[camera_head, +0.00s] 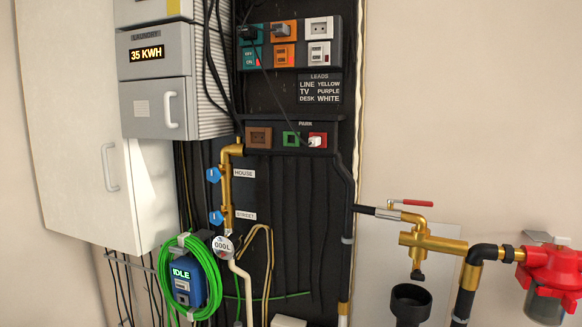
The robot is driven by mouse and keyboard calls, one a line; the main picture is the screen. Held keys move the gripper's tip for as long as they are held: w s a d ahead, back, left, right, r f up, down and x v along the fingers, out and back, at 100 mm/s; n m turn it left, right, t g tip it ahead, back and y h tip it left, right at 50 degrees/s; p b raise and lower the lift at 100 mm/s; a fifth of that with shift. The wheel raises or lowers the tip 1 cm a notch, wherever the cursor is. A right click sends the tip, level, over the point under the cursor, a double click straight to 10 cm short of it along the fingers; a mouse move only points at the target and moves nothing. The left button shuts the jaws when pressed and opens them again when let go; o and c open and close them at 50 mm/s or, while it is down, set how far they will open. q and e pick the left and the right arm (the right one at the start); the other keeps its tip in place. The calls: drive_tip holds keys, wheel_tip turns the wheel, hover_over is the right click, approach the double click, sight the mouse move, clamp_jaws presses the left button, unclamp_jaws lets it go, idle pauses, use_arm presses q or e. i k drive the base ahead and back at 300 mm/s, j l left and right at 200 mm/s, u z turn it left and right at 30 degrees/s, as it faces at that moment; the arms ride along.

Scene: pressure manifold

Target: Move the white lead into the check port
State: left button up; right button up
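A white plug (315,141) sits at the red socket (322,135) of the lower panel, which appears labelled PARK. A thin dark cord runs from near it up and left toward the upper panel. That panel also has a brown socket (259,137) and a green-framed one (291,139). The upper panel has teal, orange and white ports. The white port (319,28) looks empty. I cannot read which port is the check port. Neither gripper is in view.
A LEADS sign (319,89) hangs between the panels. Grey boxes (160,85) and a white cabinet (95,160) flank them at left. Below are brass pipes (227,190), a coiled green cable (209,270) and a gauge (222,248). A red-handled valve (416,203) and red regulator (550,268) stand right.

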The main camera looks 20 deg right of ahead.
sight(315, 141)
drive_tip(key=i+j+z, duration=0.1)
drive_tip(key=z, duration=0.35)
drive_tip(key=i+j+z, duration=0.15)
drive_tip(key=z, duration=0.35)
drive_tip(key=i+j+z, duration=0.15)
drive_tip(key=j, duration=0.15)
drive_tip(key=j+z, duration=0.15)
drive_tip(key=j, duration=0.15)
drive_tip(key=i+j+z, duration=0.15)
drive_tip(key=j, duration=0.2)
drive_tip(key=i+j, duration=0.1)
drive_tip(key=j, duration=0.35)
drive_tip(key=i+j, duration=0.15)
drive_tip(key=j, duration=0.25)
drive_tip(key=i+j+z, duration=0.1)
drive_tip(key=j, duration=0.35)
drive_tip(key=i+j, duration=0.1)
drive_tip(key=j, duration=0.3)
drive_tip(key=i+j, duration=0.1)
drive_tip(key=j, duration=0.35)
drive_tip(key=z, duration=0.05)
